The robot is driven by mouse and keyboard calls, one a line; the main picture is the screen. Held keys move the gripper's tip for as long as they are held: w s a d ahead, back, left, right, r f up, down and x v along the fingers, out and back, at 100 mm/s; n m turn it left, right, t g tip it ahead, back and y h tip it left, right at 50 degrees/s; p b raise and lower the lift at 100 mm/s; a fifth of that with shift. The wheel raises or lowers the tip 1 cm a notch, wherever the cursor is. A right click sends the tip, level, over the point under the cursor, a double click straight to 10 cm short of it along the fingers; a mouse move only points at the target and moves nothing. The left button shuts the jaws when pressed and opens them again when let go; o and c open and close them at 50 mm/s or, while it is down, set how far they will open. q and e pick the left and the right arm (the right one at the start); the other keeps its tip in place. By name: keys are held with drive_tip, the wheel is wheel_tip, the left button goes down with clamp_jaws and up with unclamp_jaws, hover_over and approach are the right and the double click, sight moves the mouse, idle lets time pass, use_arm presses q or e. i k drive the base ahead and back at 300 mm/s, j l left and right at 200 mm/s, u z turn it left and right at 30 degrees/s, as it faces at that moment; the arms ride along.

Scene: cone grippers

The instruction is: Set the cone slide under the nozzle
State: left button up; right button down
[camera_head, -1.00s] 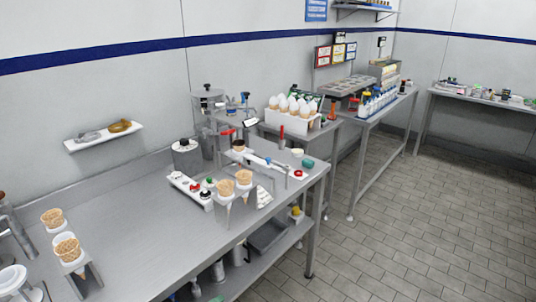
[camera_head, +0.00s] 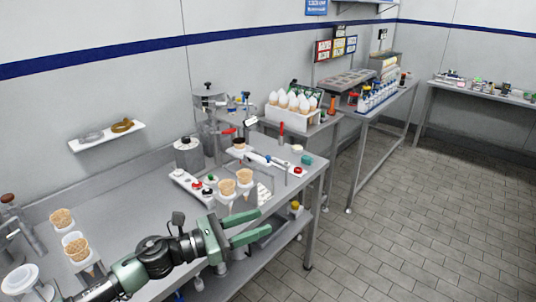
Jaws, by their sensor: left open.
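My left gripper (camera_head: 262,223), green with two long fingers, is open and empty. It is in front of the metal table's front edge and points right. My right gripper is not in view. A small holder with a dark-topped cone (camera_head: 239,144) stands at the left end of a pale rail (camera_head: 268,159) on the table. This looks like the cone slide. Behind it is a metal dispensing machine (camera_head: 211,105) with red and blue handles. I cannot make out its nozzle, or whether the holder is under it. Two cones (camera_head: 227,187) (camera_head: 244,177) sit in a stand at the front edge.
A white control strip (camera_head: 190,186) with red and green knobs lies left of the stand. More cones (camera_head: 61,219) (camera_head: 77,248) stand at the left. A white rack of white-topped cones (camera_head: 293,117) is at the back. The table's left middle is clear.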

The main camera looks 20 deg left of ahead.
sight(251, 153)
drive_tip(key=i+j, duration=0.5)
drive_tip(key=i, duration=0.15)
drive_tip(key=i+j, duration=0.45)
drive_tip(key=i, duration=0.2)
